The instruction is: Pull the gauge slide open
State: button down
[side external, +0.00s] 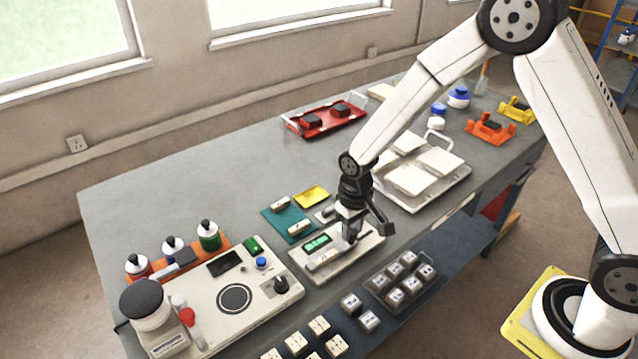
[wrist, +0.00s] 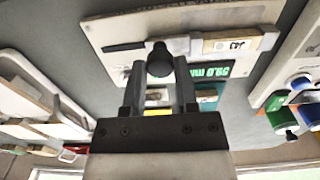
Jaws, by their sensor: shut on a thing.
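The gauge (side external: 357,254) is a pale plate with a green-lit display (side external: 316,243), on the bench in front of my arm. It also shows in the wrist view (wrist: 120,28), where its display (wrist: 208,71) reads upside down in mm. My gripper (side external: 349,235) points down over the gauge's right part. In the wrist view my gripper (wrist: 158,78) is shut on the slide's black round knob (wrist: 160,60). A pale marked tile (wrist: 222,45) lies on the gauge, to the right of the knob. My fingers hide part of the slide.
A teal mat (side external: 279,224) and a yellow tray (side external: 312,195) lie behind the gauge. The tester (side external: 208,318) stands close on its left. A large white tray (side external: 413,206) is behind my gripper to the right. A rack of marked cubes (side external: 376,290) sits in front.

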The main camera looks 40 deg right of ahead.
jog(key=shift+d, duration=0.6)
dwell(0.3)
jog(key=shift+d, duration=0.5)
jog(key=shift+c, duration=2)
grip_release()
jog(key=shift+r, duration=0.1)
jog(key=shift+r, duration=2.95)
